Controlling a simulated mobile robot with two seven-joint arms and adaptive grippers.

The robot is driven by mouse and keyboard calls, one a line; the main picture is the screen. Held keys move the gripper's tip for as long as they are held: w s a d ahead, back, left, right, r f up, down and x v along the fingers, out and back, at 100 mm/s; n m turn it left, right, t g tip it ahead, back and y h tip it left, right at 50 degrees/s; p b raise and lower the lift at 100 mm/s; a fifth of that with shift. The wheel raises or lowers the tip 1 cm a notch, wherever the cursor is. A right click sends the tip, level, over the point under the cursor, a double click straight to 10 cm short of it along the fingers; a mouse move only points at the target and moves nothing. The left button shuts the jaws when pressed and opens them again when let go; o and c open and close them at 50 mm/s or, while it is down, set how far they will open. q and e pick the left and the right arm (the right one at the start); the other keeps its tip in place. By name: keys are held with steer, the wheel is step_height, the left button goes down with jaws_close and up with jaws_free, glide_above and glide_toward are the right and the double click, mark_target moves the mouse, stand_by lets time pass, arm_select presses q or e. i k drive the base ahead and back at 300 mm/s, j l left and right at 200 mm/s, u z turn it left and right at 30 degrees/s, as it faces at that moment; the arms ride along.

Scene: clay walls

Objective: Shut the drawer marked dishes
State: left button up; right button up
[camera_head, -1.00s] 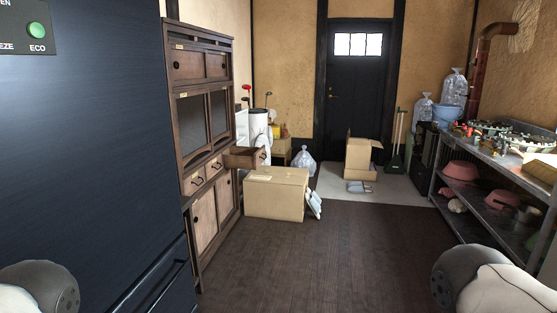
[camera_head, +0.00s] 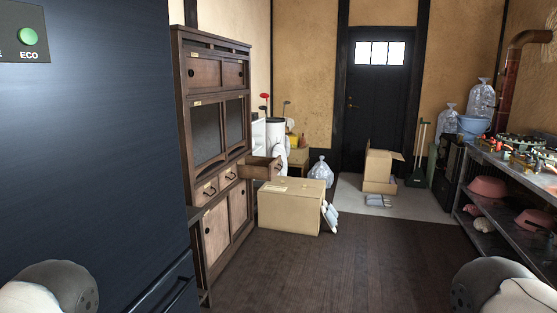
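A tall brown wooden cabinet (camera_head: 213,133) stands left of the middle, beyond the dark fridge. It has a row of small drawers at mid height with dark pull handles. The far drawer (camera_head: 261,170) of that row sticks out to the right, open. Two nearer drawers, one of them at the front left (camera_head: 206,191), are shut. Small labels show on the cabinet, too small to read. Neither of my grippers is in view; only rounded arm parts show at the bottom left and bottom right corners.
A dark fridge (camera_head: 90,130) fills the left side. A closed cardboard box (camera_head: 291,207) stands on the floor under and beside the open drawer. A metal shelf (camera_head: 510,172) with clutter runs along the right. The dark wooden floor (camera_head: 340,265) between is clear.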

mark_target(251, 167)
steer(key=i+l, duration=0.2)
steer(key=i, duration=0.25)
steer(key=i+l+u, duration=0.1)
steer(key=i, duration=0.4)
steer(key=i+l+u, duration=0.1)
steer(key=i+l, duration=0.55)
steer(key=i, duration=0.25)
steer(key=i+l+u, duration=0.1)
steer(key=i, duration=0.55)
steer(key=i+l+u, duration=0.1)
steer(key=i, duration=0.55)
steer(key=i+l+u, duration=0.1)
steer(key=i, duration=0.5)
steer(key=i+j, duration=0.15)
steer(key=i+u, duration=0.05)
steer(key=i, duration=0.05)
